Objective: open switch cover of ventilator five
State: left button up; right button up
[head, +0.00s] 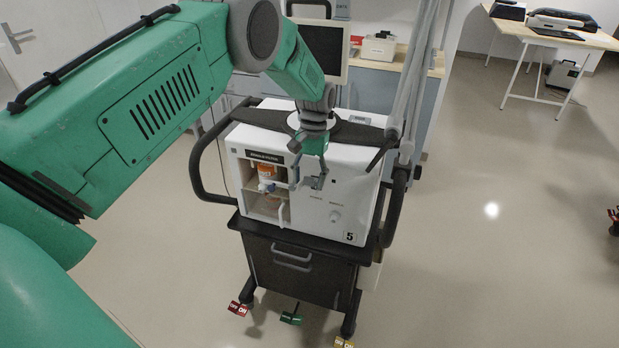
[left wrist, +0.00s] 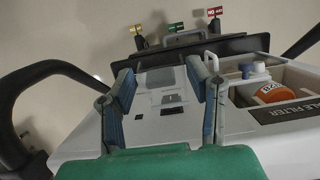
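Ventilator five (head: 352,205) is a white box marked "5" on a dark cart. My left gripper (head: 308,182) is in front of its upper front face, pointing down. In the left wrist view, the two fingers of my left gripper (left wrist: 160,78) are spread apart with nothing held between them. The switch cover cannot be told apart clearly, and the gripper partly hides that area in the head view. My right gripper is in neither view.
An open compartment (head: 255,207) with an orange-and-white canister (head: 267,177) lies left of the gripper. Black side handles (head: 204,165) flank the cart. A grey pole (head: 408,90) rises at its right. Open floor (head: 490,260) lies to the right.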

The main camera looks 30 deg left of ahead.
pick_arm(q)
jog(key=shift+a+r, duration=0.1)
jog(key=shift+r, duration=0.35)
jog(key=v, duration=1.1)
jog(key=shift+w, duration=0.25)
jog(key=shift+f, duration=0.1)
